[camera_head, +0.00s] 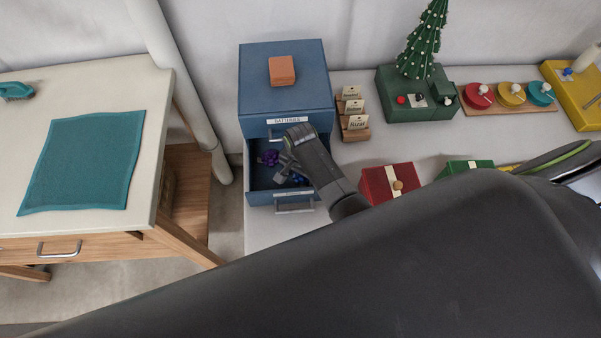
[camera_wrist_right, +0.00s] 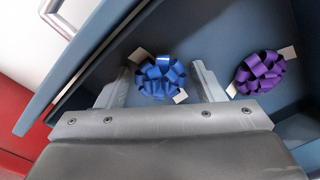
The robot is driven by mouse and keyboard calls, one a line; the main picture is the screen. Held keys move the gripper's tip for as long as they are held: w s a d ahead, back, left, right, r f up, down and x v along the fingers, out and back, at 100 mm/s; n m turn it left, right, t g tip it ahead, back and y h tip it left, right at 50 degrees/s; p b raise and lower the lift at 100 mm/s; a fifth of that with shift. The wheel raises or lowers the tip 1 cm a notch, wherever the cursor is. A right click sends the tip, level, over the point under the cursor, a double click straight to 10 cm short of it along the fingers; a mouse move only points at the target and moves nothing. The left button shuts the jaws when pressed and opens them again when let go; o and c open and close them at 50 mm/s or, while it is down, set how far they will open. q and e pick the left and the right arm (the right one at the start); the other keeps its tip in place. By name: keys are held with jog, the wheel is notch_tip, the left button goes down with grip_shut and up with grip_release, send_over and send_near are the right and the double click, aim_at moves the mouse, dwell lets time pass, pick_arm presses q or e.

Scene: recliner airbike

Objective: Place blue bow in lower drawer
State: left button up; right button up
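The blue drawer cabinet (camera_head: 285,85) stands on the white table, and its lower drawer (camera_head: 293,197) is pulled open. My right gripper (camera_head: 285,172) reaches down into that drawer. In the right wrist view the blue bow (camera_wrist_right: 160,76) lies between the two spread fingers of my right gripper (camera_wrist_right: 161,86), with a gap at its sides. In the head view the bow is mostly hidden by the gripper. A purple bow (camera_wrist_right: 260,73) lies on the drawer floor to the right in the wrist view; it also shows in the head view (camera_head: 267,157). My left gripper is out of view.
The upper drawer, labelled batteries (camera_head: 288,120), is closed. An orange block (camera_head: 281,70) sits on the cabinet. A red box (camera_head: 388,183) and a card stand (camera_head: 353,125) are to its right. My dark arm covers the lower foreground.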

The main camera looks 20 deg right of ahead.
jog(key=shift+o, duration=0.8)
jog(key=shift+r, duration=0.25)
notch_tip(320, 180, up, 12)
jog(key=shift+f, duration=0.15)
